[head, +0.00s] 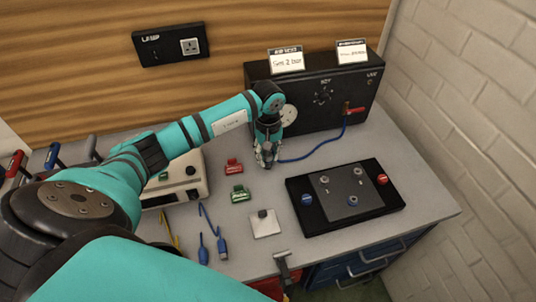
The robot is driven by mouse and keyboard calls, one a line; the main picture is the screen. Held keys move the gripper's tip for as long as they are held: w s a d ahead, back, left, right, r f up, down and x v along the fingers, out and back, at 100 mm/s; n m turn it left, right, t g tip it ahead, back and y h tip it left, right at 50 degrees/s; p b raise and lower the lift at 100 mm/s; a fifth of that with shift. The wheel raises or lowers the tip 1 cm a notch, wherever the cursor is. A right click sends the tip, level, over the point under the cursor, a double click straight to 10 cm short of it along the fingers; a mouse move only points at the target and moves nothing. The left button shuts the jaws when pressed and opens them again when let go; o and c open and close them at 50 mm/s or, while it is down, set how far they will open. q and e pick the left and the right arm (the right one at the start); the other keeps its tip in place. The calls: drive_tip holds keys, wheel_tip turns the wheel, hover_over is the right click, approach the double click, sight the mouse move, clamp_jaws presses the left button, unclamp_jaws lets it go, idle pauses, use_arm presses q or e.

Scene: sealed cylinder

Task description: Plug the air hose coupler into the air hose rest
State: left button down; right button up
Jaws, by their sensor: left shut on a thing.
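My left gripper (266,160) points down over the bench, in front of the black supply box. It is shut on the end of a blue air hose (318,155); the coupler itself is mostly hidden between the fingers. The hose runs right along the bench to the box, below a red lever. A pale square plate with a dark peg (265,222) lies on the bench nearer to me, below the gripper in the picture. It may be the air hose rest, but I cannot tell for sure. My right gripper is not in view.
The black supply box (330,100) stands at the back. A black tray (392,200) with a grey plate lies right. Red (233,167) and green (240,195) blocks lie close left of the gripper. Blue-ended leads (204,248) and a grey bracket (282,265) are near the front edge.

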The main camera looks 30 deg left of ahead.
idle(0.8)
use_arm(q)
drive_tip(key=shift+b, duration=0.5)
drive_tip(key=shift+f+b, duration=0.55)
drive_tip(key=shift+f, duration=0.05)
drive_tip(key=c, duration=1)
unclamp_jaws()
drive_tip(key=shift+o, duration=0.2)
wheel_tip(320, 180, up, 12)
drive_tip(key=shift+r, duration=0.1)
